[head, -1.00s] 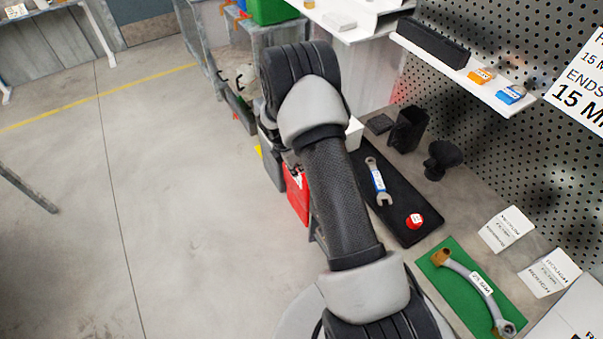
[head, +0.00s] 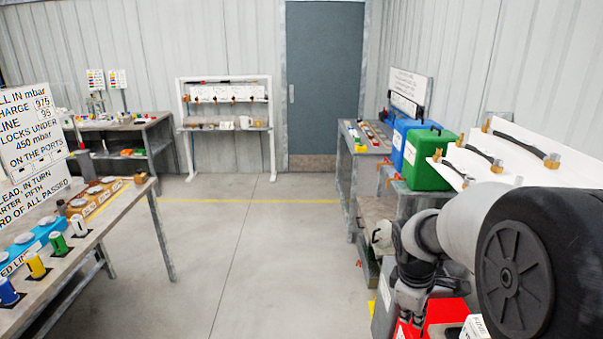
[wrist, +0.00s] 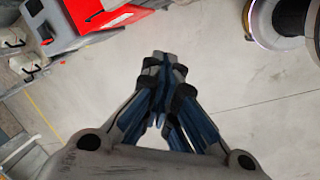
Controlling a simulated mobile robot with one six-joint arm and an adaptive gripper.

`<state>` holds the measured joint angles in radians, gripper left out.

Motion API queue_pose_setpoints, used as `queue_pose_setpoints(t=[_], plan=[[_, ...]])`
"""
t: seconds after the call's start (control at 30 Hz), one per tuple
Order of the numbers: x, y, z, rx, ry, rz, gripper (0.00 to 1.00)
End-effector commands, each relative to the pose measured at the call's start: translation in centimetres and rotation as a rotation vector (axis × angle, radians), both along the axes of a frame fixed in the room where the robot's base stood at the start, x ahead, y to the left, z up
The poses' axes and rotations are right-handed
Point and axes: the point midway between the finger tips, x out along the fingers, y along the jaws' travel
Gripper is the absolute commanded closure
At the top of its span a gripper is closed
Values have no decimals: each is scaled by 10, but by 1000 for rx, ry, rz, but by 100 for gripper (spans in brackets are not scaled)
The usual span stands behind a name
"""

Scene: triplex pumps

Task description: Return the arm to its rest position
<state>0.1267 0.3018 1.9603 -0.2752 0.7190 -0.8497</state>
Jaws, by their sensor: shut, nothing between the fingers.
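My gripper (wrist: 163,68) shows in the wrist view with its dark blue-grey fingers drawn together and nothing between them. Bare grey floor lies behind the fingertips. In the head view my arm (head: 470,235) is folded at the lower right, with its large round dark joint close to the camera. The wrist end of the arm points down beside the right-hand benches, and the fingertips are hard to make out there.
A red box (head: 440,314) stands low beside my arm; a red item (wrist: 95,12) also shows in the wrist view. Green (head: 430,160) and blue containers stand on the right. A bench (head: 118,222) stands left. The middle floor (head: 265,265) is clear.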

Motion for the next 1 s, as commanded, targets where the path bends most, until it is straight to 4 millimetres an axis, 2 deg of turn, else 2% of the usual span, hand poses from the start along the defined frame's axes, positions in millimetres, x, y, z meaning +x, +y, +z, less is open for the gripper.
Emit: queue_pose_setpoints(t=[0.03,0.2,0.4,0.53,0.7,0.83,1.0], plan=[[-15,9,23,19,-39,-58,100],[-72,37,76,104,-140,-279,100],[-146,67,110,232,-242,-526,100],[-191,83,117,319,-289,-669,100],[-228,97,115,404,-320,-796,100],[-239,101,112,434,-328,-840,100],[-240,101,112,437,-328,-845,100]])
